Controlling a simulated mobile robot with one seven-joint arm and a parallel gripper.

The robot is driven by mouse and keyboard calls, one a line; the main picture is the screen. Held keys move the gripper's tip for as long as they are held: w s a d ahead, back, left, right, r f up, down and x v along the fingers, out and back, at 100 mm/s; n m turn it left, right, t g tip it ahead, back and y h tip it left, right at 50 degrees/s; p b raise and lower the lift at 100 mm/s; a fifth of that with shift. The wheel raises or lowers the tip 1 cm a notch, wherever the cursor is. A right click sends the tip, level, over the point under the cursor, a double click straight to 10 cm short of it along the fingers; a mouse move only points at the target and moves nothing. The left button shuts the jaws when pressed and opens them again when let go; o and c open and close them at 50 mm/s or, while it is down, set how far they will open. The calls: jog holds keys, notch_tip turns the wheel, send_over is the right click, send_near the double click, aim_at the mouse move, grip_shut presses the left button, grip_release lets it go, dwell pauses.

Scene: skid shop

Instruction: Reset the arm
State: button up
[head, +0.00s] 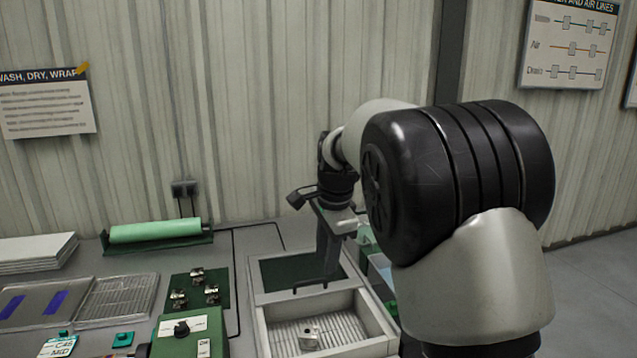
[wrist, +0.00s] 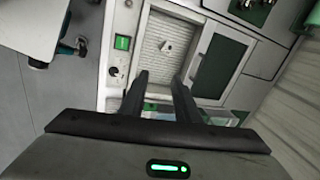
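My gripper (wrist: 160,80) is open, with its two dark fingers apart and nothing between them in the wrist view. In the head view my gripper (head: 330,262) hangs from my raised, bent arm, fingers pointing down over the dark green panel (head: 272,272) of the bench unit. My arm hides part of the bench's right side. A small metal fitting (head: 309,337) sits in the ribbed tray (head: 372,318) in front of the gripper, apart from it. The fitting also shows in the wrist view (wrist: 167,46), beyond the fingertips.
On the bench's left are a green roll (head: 155,230), wire rack (head: 118,297), green mat with several metal fittings (head: 198,293), green control box (head: 190,335) and stacked white sheets (head: 36,252). A corrugated wall (head: 250,110) stands behind. Open floor (head: 592,290) lies at right.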

jog(key=s+d+r+n+t+p, duration=0.1)
jog(key=s+d+r+n+p, duration=0.2)
jog(key=s, duration=0.5)
jog(key=s+d+r+n, duration=0.3)
jog(key=s+d+r, duration=0.15)
jog(key=s, duration=0.25)
jog(key=s+d+r+n+t+p, duration=0.1)
jog(key=s+d+r+n+p, duration=0.15)
jog(key=s+r, duration=0.4)
jog(key=s+d+f+n+t+h, duration=0.1)
jog(key=s+n, duration=0.4)
jog(key=s, duration=0.5)
notch_tip(320, 180, down, 3)
jog(key=shift+d+r, duration=0.2)
jog(key=shift+d, duration=0.4)
